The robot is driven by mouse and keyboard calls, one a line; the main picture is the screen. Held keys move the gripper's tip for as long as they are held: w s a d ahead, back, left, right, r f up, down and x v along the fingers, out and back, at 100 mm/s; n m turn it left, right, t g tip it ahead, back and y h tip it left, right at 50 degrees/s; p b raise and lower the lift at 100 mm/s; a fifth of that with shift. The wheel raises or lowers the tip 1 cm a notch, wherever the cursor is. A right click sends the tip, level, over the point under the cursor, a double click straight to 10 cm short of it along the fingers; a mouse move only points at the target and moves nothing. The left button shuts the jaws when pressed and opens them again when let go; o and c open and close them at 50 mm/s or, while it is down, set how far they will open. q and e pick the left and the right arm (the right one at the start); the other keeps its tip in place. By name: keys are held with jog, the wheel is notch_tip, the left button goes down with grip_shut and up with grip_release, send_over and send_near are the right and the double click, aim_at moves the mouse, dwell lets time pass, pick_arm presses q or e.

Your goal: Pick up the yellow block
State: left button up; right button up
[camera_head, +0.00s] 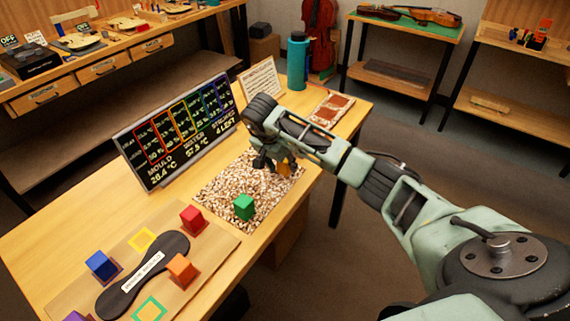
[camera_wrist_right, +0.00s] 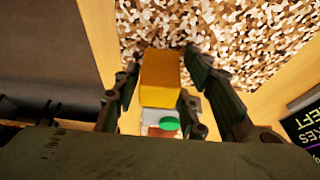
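The yellow block (camera_head: 284,169) is on the brown-and-white speckled mat (camera_head: 222,184), partly hidden behind my right gripper (camera_head: 273,162) in the head view. In the right wrist view the yellow block (camera_wrist_right: 160,78) stands between the two fingers of the right gripper (camera_wrist_right: 162,65). The fingers are apart, one on each side of it, with a narrow gap seeming to show at the right. I cannot tell whether either finger touches it. My left gripper is not in view.
A green block (camera_head: 244,206) stands on the same mat. A dark display board (camera_head: 180,130) stands behind it. Red (camera_head: 193,218), blue (camera_head: 101,265) and orange (camera_head: 181,269) blocks stand front left around a dark labelled piece. A teal bottle (camera_head: 298,62) stands at the back.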

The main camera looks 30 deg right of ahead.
jog(key=c, duration=0.7)
jog(key=shift+r, duration=0.1)
